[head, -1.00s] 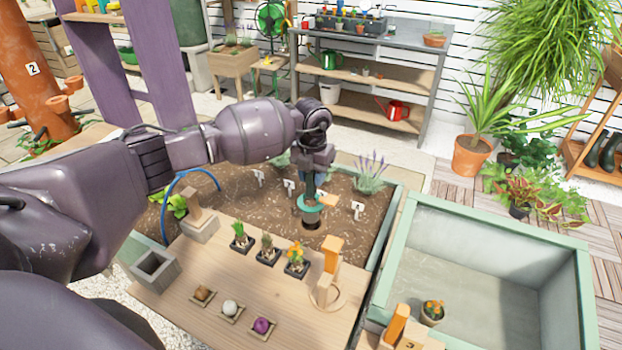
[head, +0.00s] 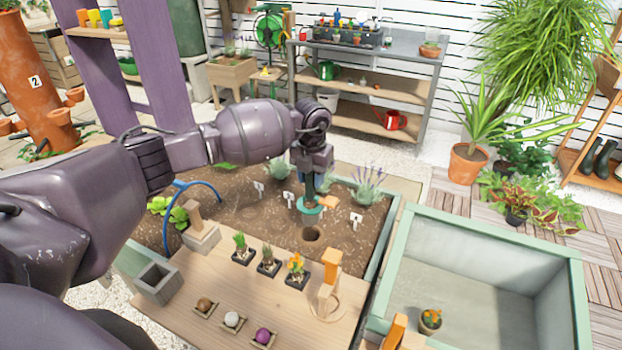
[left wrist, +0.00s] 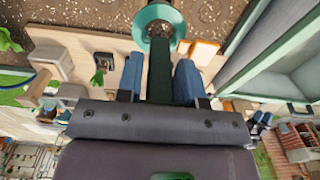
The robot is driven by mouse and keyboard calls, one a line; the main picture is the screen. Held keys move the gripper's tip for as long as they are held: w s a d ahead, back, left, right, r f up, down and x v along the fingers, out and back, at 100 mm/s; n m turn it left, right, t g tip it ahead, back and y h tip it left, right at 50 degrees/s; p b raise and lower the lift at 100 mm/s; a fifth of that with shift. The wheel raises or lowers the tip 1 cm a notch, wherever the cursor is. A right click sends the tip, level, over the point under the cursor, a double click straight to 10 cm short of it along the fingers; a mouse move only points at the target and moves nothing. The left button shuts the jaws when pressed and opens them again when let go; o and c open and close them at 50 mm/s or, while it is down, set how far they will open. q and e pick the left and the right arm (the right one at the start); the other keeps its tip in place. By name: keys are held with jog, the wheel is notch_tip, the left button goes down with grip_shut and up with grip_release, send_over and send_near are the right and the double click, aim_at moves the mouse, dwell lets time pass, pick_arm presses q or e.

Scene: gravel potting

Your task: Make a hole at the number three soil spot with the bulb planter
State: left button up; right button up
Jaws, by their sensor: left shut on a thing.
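In the left wrist view the handle (left wrist: 160,82) sits between the blue fingers, with the teal collar (left wrist: 158,22) beyond. A dark round hole (head: 312,234) shows in the soil (head: 260,222), just below the planter in the picture. White markers (head: 356,219) stand behind it in a row; their numbers are too small to read, and the planter may cover one. My right gripper is out of view.
A green-rimmed bin (head: 480,232) stands at right. A blue hose (head: 168,215) arches at the left.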

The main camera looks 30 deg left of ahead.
pick_arm(q)
jog(key=shift+r+p, duration=0.9)
jog(key=shift+r, duration=1.05)
jog(key=shift+f, duration=0.1)
